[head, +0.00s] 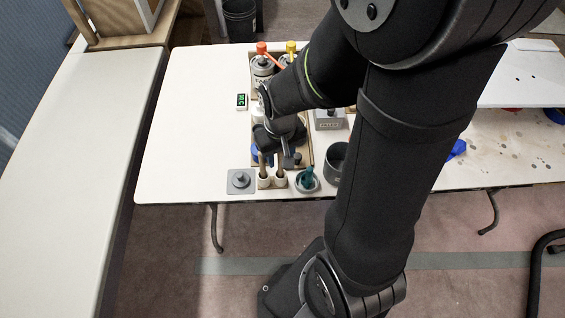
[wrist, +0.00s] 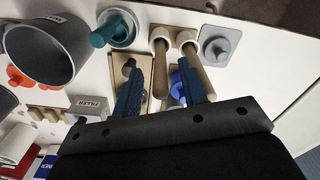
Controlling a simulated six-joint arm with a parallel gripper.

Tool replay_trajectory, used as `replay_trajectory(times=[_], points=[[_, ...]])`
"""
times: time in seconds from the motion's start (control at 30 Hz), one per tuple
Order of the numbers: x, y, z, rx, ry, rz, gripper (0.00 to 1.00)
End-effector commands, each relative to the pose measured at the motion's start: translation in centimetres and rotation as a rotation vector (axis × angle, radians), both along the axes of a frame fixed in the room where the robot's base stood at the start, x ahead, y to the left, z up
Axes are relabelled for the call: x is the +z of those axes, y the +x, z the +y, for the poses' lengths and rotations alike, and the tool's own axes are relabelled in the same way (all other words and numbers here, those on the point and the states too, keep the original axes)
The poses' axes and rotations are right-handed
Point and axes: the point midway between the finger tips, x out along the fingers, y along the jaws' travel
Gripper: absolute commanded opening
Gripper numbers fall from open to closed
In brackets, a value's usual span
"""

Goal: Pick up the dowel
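In the wrist view, the left dowel (wrist: 161,75) shows between my gripper's two blue fingers. The right dowel (wrist: 197,70) is partly beside and behind the right finger. In the head view they show as the left dowel (head: 262,167) and the right dowel (head: 280,164), their upper parts near my wrist. My gripper (wrist: 159,64) is open, its fingers apart with a gap on either side of the left dowel. I see no contact with it; the depth between them is unclear.
A grey knobbed block (head: 240,180) stands left of the dowels. A teal-handled tool in a grey cup (head: 307,181) and a dark grey cup (head: 337,160) stand to the right. Bottles (head: 262,68) stand behind. The table's left side is mostly clear.

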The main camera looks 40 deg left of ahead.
Motion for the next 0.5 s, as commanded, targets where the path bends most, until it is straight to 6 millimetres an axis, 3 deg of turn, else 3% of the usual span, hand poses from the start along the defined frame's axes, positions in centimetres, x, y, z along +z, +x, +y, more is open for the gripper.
replay_trajectory(times=[0.2,0.5], points=[[-2.2,0.0,-0.1,0.0,-0.002,0.001,0.39],[-2.5,0.0,0.0,0.0,0.0,0.0,0.39]])
